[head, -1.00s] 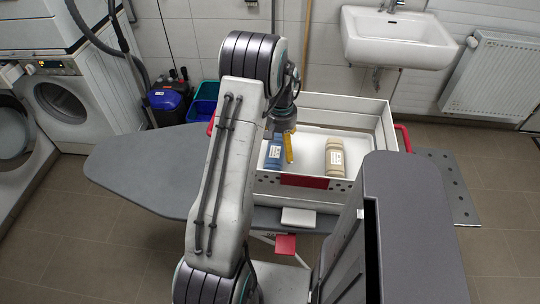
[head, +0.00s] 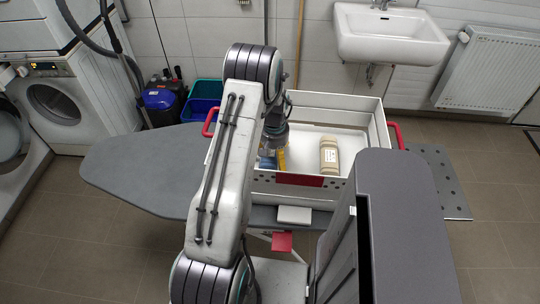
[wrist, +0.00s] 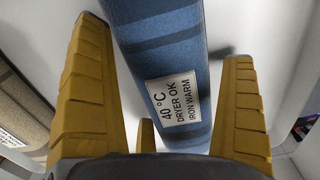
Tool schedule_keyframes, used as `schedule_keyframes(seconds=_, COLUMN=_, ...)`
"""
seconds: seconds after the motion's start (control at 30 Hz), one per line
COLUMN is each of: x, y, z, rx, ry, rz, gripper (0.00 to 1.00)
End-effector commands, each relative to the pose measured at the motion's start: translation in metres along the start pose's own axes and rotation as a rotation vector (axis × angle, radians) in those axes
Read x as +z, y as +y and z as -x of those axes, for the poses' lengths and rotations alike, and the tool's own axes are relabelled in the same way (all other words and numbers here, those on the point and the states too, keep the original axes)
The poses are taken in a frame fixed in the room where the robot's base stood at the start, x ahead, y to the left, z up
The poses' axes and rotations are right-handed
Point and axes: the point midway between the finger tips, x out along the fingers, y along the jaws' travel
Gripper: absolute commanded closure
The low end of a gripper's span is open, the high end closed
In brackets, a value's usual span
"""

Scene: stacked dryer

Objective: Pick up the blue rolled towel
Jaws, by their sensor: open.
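The blue rolled towel (wrist: 165,62) fills the middle of the wrist view, with a white care label facing the camera. In the head view a small part of the towel (head: 266,163) shows at the left of the white bin (head: 352,101), partly hidden by my arm. My gripper (wrist: 165,38) is open. Its yellow fingers appear on either side of the towel, with a gap on the right. I cannot tell how deep the fingertips reach. In the head view my gripper (head: 280,158) is low inside the bin.
A beige rolled towel (head: 329,155) lies in the bin to the right. The bin has raised walls and red handles, and stands on a grey ironing board (head: 130,175). A sink (head: 390,38) is behind. Bare bin floor lies between the towels.

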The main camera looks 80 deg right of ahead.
Motion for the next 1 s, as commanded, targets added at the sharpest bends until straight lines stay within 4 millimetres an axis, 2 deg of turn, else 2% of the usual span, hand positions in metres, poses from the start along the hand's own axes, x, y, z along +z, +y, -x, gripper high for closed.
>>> schedule_keyframes(seconds=0.07, x=0.0000, y=0.0000, z=0.0001, rx=0.000, ry=0.000, rz=0.000, gripper=0.04)
schedule_keyframes(seconds=0.7, x=0.0001, y=0.0000, z=0.0004, rx=0.000, ry=0.000, rz=0.000, gripper=0.61)
schedule_keyframes(seconds=1.0, x=-0.0008, y=0.0001, z=0.0047, rx=0.000, ry=0.002, rz=0.000, gripper=0.61)
